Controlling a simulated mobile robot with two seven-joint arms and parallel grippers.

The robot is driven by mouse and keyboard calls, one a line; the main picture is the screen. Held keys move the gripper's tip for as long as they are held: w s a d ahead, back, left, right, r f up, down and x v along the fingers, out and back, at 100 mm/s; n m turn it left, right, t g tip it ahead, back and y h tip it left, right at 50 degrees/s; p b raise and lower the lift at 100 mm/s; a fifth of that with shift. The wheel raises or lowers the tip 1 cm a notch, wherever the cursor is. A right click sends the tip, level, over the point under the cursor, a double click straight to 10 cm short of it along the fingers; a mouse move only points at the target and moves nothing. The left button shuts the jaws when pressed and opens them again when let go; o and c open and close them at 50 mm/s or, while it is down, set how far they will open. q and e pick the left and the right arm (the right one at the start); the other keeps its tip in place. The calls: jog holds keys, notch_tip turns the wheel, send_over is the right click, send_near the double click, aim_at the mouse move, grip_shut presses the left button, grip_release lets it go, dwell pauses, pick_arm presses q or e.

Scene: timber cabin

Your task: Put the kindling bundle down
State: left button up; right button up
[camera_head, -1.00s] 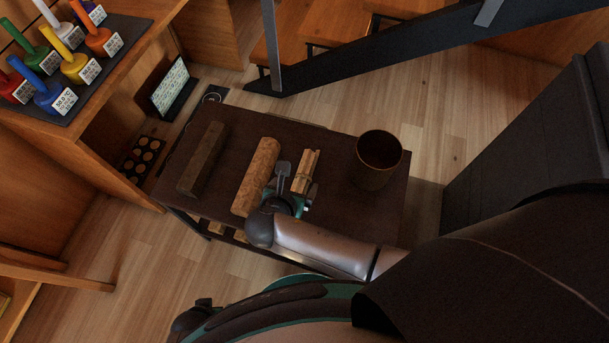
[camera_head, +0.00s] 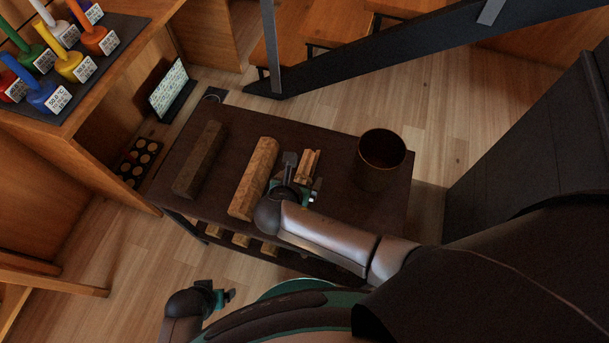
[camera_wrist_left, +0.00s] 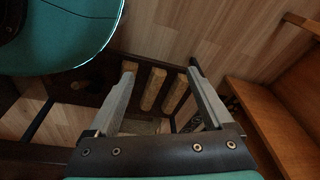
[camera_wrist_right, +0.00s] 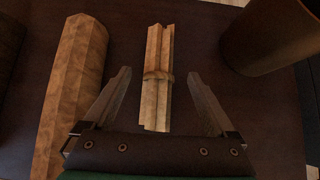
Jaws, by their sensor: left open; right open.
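The kindling bundle (camera_head: 308,166), pale sticks tied round the middle, lies on the dark table (camera_head: 340,205). It also shows in the right wrist view (camera_wrist_right: 157,80), just ahead of and between the open fingers of my right gripper (camera_wrist_right: 162,100). In the head view my right gripper (camera_head: 297,172) is low over the table at the bundle's near end, partly covering it. No finger visibly touches the bundle. My left gripper (camera_head: 228,296) is open and empty in front of the table; its wrist view (camera_wrist_left: 162,85) shows logs on the lower shelf beyond its fingers.
A thick light log (camera_head: 254,180) lies left of the bundle and a darker squared log (camera_head: 200,160) farther left. A brown round bin (camera_head: 381,160) stands at the table's right end. Several logs (camera_wrist_left: 153,90) lie on the lower shelf.

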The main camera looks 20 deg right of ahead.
aim_at(303, 175)
jog(key=shift+b+x, duration=0.7)
jog(key=shift+x, duration=0.65)
pick_arm(q)
jog(key=shift+w+d+r+b, duration=0.1)
jog(key=shift+w+d+r, duration=0.2)
jog(key=shift+r, duration=0.45)
jog(key=shift+w+d+r+b, duration=0.15)
jog(key=shift+w+r, duration=0.3)
jog(key=shift+r, duration=0.25)
jog(key=shift+w+d+r+b, duration=0.1)
jog(key=shift+w+d+r, duration=0.2)
jog(key=shift+r, duration=0.45)
pick_arm(e)
jog(key=shift+w+d+f, duration=0.2)
jog(key=shift+w+f, duration=0.1)
jog(key=shift+f, duration=0.1)
jog(key=shift+c, duration=0.2)
grip_shut()
